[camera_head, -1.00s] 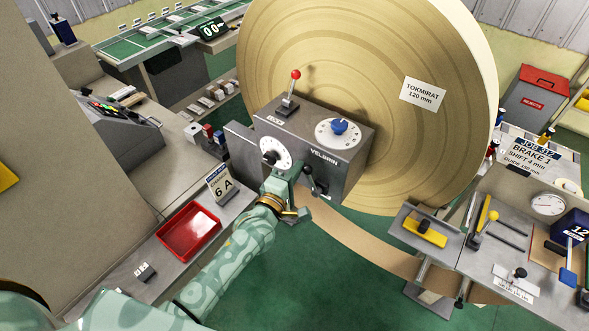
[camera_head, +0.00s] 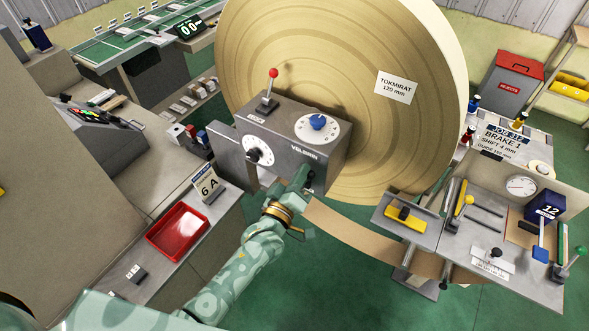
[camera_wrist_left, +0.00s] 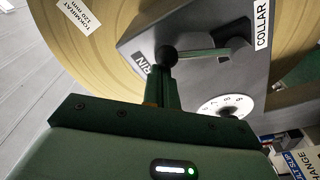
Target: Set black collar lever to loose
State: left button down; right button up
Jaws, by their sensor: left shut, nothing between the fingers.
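In the head view, my left gripper (camera_head: 304,174) is at the lower front of the grey box (camera_head: 290,140) and hides most of the lever. The lever's setting is not readable. My right gripper is not in view.
The box also carries a red-knobbed lever (camera_head: 272,74), a blue-knobbed dial (camera_head: 317,123) and a white dial with a black knob (camera_head: 254,156). A large paper roll (camera_head: 420,60) stands behind. A red tray (camera_head: 178,232) lies left of my arm.

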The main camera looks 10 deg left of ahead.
pick_arm(q)
jog(key=shift+s+d+f, duration=0.15)
jog(key=shift+d, duration=0.35)
jog(key=shift+d, duration=0.1)
dwell(0.3)
